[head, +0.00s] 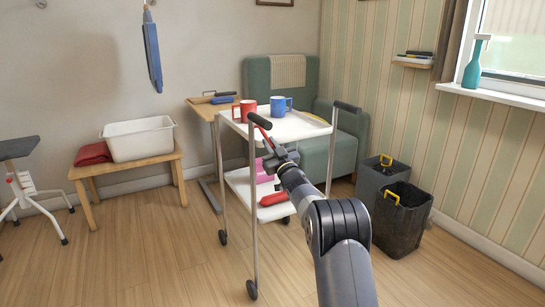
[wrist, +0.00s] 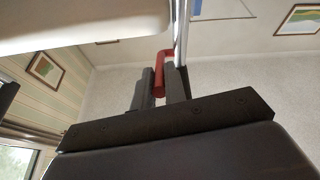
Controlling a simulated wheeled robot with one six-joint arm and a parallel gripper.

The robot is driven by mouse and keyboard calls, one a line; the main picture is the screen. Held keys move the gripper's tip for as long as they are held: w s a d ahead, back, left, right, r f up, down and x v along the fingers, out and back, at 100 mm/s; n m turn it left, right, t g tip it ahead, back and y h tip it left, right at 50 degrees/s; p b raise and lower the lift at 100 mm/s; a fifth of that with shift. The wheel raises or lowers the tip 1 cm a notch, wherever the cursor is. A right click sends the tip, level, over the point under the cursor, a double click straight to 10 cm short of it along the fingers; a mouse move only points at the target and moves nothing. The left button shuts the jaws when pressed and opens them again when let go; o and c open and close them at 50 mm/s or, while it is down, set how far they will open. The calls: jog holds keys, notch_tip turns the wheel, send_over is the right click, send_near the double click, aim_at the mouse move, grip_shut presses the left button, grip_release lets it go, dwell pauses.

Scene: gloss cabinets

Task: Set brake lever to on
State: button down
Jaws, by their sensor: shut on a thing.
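The brake lever is a red bent bar, seen in the wrist view (wrist: 161,60) between my two dark fingers. My gripper (head: 268,143) is shut on the red lever, beside the left upright of the white trolley (head: 298,137). It also shows in the wrist view (wrist: 160,88). The lever's pivot and any on/off marking cannot be made out.
Dark bins (head: 402,222) stand at right.

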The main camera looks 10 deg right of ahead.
jog(key=shift+w+a+f+t+b, duration=0.1)
jog(key=shift+w+f+t+b, duration=0.2)
jog(key=shift+f+t+b, duration=0.65)
jog(key=shift+w+r+b, duration=0.1)
jog(key=shift+r+b, duration=0.15)
jog(key=shift+b, duration=0.4)
jog(key=shift+y, duration=0.3)
jog(key=c, duration=1.5)
grip_release()
jog(key=shift+o, duration=0.2)
jog(key=p+v, duration=0.1)
jog(key=v, duration=0.9)
jog(key=shift+s+f, duration=0.2)
jog(key=shift+s, duration=0.1)
jog(key=shift+w, duration=0.1)
